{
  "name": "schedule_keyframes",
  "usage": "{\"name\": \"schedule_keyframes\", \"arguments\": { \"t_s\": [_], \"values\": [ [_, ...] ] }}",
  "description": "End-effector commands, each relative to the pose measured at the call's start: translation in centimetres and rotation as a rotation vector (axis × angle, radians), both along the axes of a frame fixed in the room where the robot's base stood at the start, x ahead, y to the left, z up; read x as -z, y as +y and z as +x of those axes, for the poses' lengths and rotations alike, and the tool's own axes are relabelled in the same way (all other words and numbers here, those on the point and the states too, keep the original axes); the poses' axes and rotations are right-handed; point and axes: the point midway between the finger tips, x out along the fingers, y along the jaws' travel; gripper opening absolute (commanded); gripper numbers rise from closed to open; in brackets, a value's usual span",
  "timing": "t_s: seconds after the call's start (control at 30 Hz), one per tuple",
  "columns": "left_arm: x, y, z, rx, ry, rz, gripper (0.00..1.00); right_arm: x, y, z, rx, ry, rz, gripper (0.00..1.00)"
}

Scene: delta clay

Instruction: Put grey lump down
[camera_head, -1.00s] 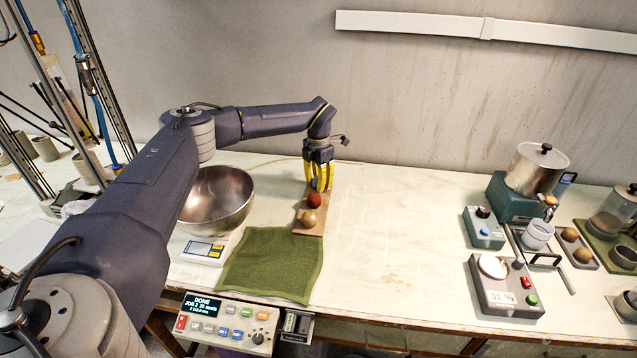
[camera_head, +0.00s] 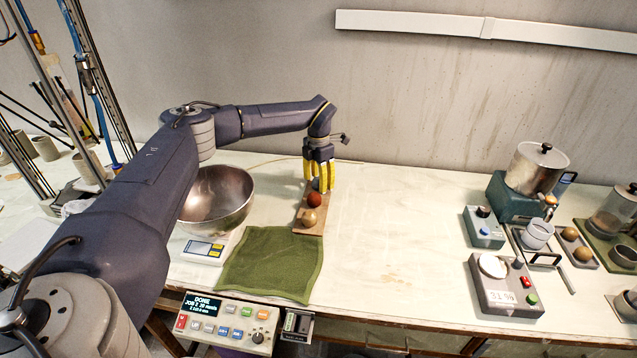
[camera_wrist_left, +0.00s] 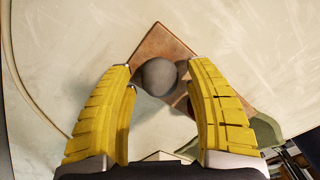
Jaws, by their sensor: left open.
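The grey lump (camera_wrist_left: 159,76) is a round ball resting on a brown wooden board (camera_wrist_left: 160,40) in the left wrist view. In the head view it is mostly hidden by my left gripper (camera_head: 319,184). The left gripper's yellow fingers, also in the left wrist view (camera_wrist_left: 160,105), are spread open on either side of the lump, with visible gaps. A red-brown lump (camera_head: 314,200) and a tan lump (camera_head: 309,219) sit in a row on the same board, nearer the front. My right gripper is not in view.
A steel bowl (camera_head: 215,198) stands on a scale left of the board. A green cloth (camera_head: 270,264) lies in front. A control panel (camera_head: 228,322) is at the table's front edge. Devices and a lidded pot (camera_head: 537,168) stand at right. The table between is clear.

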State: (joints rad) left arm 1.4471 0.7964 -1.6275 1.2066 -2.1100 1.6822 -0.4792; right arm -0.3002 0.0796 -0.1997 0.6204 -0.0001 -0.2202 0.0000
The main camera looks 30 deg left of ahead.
Motion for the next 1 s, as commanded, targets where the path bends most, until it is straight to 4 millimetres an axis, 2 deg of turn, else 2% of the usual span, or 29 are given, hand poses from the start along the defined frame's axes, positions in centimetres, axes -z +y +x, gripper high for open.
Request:
{"name": "schedule_keyframes", "arguments": {
  "t_s": [0.4, 0.6, 0.8, 1.0],
  "values": [
    [-7.0, 0.1, 0.1, 0.0, -0.004, 0.001, 0.54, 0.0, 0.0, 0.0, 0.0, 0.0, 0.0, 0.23],
    [-9.7, 0.0, 0.0, 0.0, -0.002, 0.0, 0.54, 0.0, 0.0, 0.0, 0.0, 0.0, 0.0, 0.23],
    [-11.2, 0.0, 0.0, 0.0, -0.001, 0.001, 0.54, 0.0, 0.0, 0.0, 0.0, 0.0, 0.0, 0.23],
    [-11.6, 0.0, 0.0, 0.0, 0.0, 0.0, 0.54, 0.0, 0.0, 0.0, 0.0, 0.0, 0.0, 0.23]
  ]
}}
